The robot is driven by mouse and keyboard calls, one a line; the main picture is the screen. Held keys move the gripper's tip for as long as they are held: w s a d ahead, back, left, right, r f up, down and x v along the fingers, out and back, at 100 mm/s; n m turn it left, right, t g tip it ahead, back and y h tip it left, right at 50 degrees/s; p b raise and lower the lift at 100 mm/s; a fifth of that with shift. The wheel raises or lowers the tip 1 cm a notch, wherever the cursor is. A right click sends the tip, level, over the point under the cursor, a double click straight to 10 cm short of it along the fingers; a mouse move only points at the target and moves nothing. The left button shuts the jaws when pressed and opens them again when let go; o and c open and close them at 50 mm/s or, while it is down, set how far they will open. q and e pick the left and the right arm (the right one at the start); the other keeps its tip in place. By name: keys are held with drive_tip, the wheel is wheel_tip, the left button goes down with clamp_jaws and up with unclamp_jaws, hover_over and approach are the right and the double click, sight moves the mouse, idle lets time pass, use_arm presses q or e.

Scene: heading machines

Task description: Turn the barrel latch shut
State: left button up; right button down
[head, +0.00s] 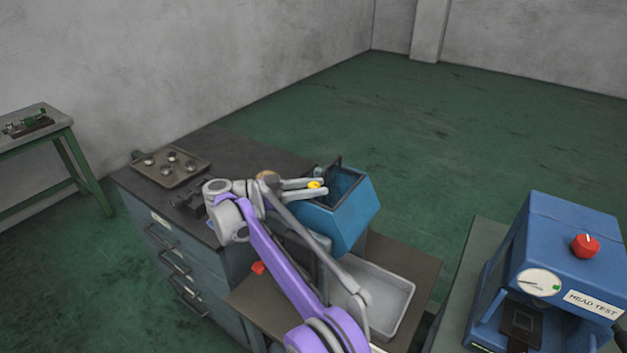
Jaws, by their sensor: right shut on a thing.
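The blue barrel (352,222) is a faceted box at the right end of the dark-topped cabinet, with its dark inside partly showing from above. A small yellow piece (314,184), which looks like the latch knob, is at the barrel's upper left edge. My right gripper (318,187) reaches in from the left and is shut on the yellow piece, with its fingers on either side of it. The fingers and wrist hide part of the barrel's near left side, so the latch's exact angle cannot be told. My left gripper is not in view.
A tray with several small round parts (170,166) lies on the cabinet top (232,148). A pale tray (385,290) sits below the barrel. A blue head-test machine (560,245) with a red knob stands at right. A green-legged bench (40,140) is far left.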

drive_tip(key=shift+g, duration=0.4)
drive_tip(key=shift+d, duration=0.1)
drive_tip(key=c, duration=0.5)
unclamp_jaws()
